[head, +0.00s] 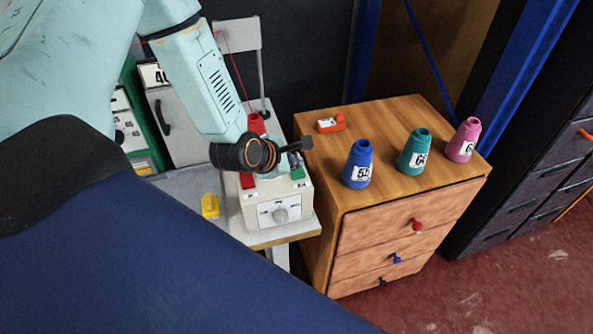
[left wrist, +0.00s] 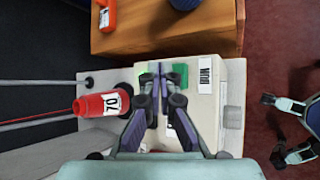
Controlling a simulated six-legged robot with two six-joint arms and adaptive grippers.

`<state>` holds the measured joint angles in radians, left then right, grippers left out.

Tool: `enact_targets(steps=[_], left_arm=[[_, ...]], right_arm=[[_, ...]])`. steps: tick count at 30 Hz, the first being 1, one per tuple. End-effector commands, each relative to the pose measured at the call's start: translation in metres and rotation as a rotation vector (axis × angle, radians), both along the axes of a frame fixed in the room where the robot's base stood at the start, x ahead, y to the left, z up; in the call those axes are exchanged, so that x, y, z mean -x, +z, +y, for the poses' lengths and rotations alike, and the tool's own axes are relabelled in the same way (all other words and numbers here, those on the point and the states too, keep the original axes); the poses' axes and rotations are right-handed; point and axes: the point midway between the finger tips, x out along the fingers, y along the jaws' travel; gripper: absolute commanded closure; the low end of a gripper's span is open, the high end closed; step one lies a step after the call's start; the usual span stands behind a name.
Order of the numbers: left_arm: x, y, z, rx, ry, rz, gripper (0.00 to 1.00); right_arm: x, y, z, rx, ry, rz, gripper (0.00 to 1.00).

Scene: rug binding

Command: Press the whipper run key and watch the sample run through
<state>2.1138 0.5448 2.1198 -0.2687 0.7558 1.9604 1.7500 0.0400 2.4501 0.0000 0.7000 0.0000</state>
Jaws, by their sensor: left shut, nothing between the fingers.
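The whipper is a cream box (head: 264,212) with a dial on its front, standing on a small grey table. Its green run key (head: 297,174) is on top at the right; a red key (head: 247,181) is at the left. In the left wrist view the green key (left wrist: 180,75) lies beside a "RUN" label (left wrist: 204,75). My left gripper (head: 297,160) is shut and empty over the box top. In the wrist view its fingertips (left wrist: 155,68) appear just left of the green key; I cannot tell whether they touch it.
A red cone marked 70 (left wrist: 103,104) stands behind the box. A wooden drawer cabinet (head: 385,205) to the right holds blue (head: 358,165), teal (head: 414,150) and pink (head: 463,140) cones and an orange-red item (head: 331,124). A yellow object (head: 210,206) lies left of the box.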

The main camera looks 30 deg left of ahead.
Motion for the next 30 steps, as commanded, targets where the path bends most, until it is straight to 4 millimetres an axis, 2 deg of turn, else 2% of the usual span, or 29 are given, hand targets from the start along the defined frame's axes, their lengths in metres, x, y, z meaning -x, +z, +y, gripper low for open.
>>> enact_targets(steps=[23, 30], left_arm=[[0.0, -0.0002, 0.0, 0.0, 0.0, 0.0, 1.0], [-0.0003, -0.0057, -0.0002, 0.0, 0.0, 0.0, 1.0]], right_arm=[[-0.0001, -0.0002, 0.0, 0.0, 0.0, 0.0, 1.0], [-0.0001, -0.0078, 0.0, 0.0, 0.0, 0.0, 1.0]])
